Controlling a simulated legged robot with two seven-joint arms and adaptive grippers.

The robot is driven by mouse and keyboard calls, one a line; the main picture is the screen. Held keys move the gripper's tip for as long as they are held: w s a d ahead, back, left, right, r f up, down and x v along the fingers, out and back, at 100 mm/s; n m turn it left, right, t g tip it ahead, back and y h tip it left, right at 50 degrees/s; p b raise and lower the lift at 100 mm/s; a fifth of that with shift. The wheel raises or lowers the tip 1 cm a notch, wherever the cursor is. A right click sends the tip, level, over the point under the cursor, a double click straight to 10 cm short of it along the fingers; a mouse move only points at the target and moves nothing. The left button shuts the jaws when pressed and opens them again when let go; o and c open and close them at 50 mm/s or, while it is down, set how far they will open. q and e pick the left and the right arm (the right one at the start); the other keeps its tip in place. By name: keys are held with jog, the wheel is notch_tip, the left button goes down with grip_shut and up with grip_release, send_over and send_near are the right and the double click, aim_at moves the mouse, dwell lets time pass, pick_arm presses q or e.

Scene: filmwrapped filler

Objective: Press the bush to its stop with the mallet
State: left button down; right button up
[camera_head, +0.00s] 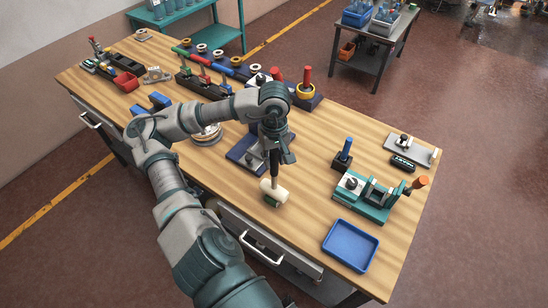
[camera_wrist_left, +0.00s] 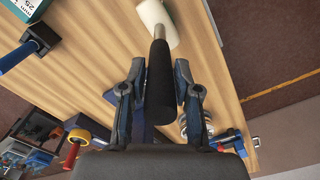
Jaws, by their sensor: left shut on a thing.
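My left gripper (camera_head: 273,148) is shut on the black handle of a mallet (camera_head: 274,190) with a pale head. The mallet hangs head down over the bare wood bench top, left of a teal fixture (camera_head: 365,200). In the left wrist view my left gripper (camera_wrist_left: 161,72) has a finger on each side of the mallet's handle, and the pale mallet head (camera_wrist_left: 157,22) lies beyond the fingertips. A small dark round part sits on the pale block at the fixture's left end; I cannot tell whether it is the bush. My right gripper is not in view.
A blue tray (camera_head: 350,245) lies near the bench's front edge. A blue-handled tool (camera_head: 344,153) stands behind the fixture, and a grey plate (camera_head: 411,152) lies at the back right. A dark blue base (camera_head: 246,152) sits beside my gripper. Bare wood surrounds the mallet head.

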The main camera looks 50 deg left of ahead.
aim_at(275, 150)
pick_arm(q)
jog(key=shift+w+a+r+p, duration=0.1)
jog(key=shift+a+r+p, duration=0.05)
jog(key=shift+r+p, duration=2.2)
jog(key=shift+r, duration=0.2)
jog(key=shift+f, duration=0.1)
